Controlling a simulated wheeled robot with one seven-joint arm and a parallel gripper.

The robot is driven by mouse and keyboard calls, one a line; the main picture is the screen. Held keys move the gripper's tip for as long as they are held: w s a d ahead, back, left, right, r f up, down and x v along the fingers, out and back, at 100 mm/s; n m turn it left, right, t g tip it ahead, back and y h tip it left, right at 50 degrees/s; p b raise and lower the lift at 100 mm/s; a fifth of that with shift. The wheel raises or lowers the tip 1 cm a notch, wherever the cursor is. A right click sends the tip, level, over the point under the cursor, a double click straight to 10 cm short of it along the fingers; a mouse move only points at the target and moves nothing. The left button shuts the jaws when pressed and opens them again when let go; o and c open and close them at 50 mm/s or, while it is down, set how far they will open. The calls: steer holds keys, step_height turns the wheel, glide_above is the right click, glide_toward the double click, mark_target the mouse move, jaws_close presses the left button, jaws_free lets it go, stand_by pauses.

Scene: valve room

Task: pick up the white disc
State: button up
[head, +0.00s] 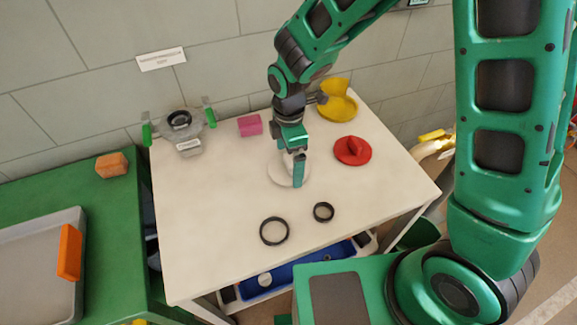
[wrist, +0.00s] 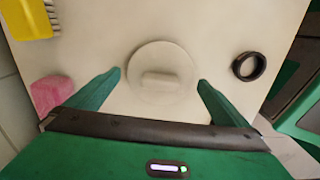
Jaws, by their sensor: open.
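The white disc (head: 278,173) lies flat on the pale table, partly hidden by my gripper in the head view. In the wrist view the white disc (wrist: 163,92) shows whole, with a raised bar across its middle. My gripper (head: 297,170) points down over the disc. In the wrist view my gripper (wrist: 160,80) is open, one green finger on each side of the disc's near part, with nothing between them held. I cannot tell how high the fingertips are above the disc.
A red disc (head: 352,151) is right of my gripper, a yellow piece (head: 337,106) behind it. Two black rings (head: 274,231) (head: 323,212) lie in front. The table's left front is clear.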

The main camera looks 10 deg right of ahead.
steer(key=shift+f, duration=0.85)
steer(key=c, duration=1.2)
steer(key=shift+r, duration=0.15)
